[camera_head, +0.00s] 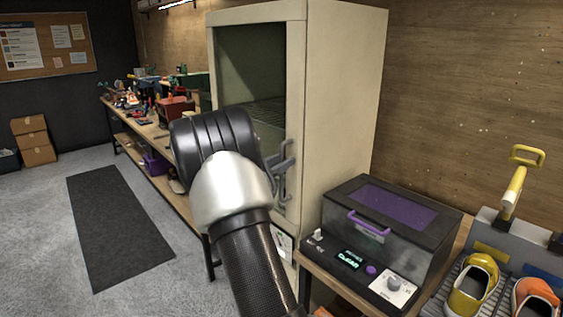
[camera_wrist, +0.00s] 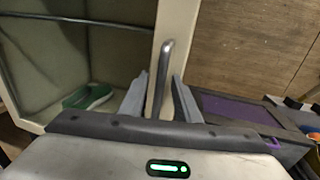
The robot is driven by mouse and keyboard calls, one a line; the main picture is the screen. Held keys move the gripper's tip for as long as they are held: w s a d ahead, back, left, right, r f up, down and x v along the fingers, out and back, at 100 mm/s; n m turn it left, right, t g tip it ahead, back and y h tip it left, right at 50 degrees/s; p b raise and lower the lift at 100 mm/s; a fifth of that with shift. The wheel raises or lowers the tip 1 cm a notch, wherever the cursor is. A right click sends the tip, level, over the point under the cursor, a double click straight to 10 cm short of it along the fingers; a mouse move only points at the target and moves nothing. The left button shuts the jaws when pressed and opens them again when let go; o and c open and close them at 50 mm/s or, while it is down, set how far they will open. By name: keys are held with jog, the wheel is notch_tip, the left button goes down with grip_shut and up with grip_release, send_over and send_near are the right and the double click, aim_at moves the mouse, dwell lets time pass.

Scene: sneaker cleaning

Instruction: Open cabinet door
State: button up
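The tall beige cabinet (camera_head: 342,110) stands in the middle of the head view. Its front has a large window, and the door looks closed against the frame. In the wrist view a grey vertical bar handle (camera_wrist: 167,62) is on the beige frame strip (camera_wrist: 176,22) at the right of the window. My gripper (camera_wrist: 160,76) is open, with one finger on each side of the handle. I cannot tell whether either finger touches it. In the head view my gripper (camera_head: 283,158) is at the cabinet's front right edge, and my arm hides part of the lower front.
A green shoe (camera_wrist: 88,96) lies inside the cabinet. A dark box with a purple lid (camera_head: 395,208) stands on a bench right of the cabinet, beside colourful shoes (camera_head: 473,287). A cluttered workbench (camera_head: 150,131) runs along the left. Floor with a dark mat (camera_head: 118,222) is clear.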

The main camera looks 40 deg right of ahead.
jog(key=shift+d, duration=0.1)
grip_shut()
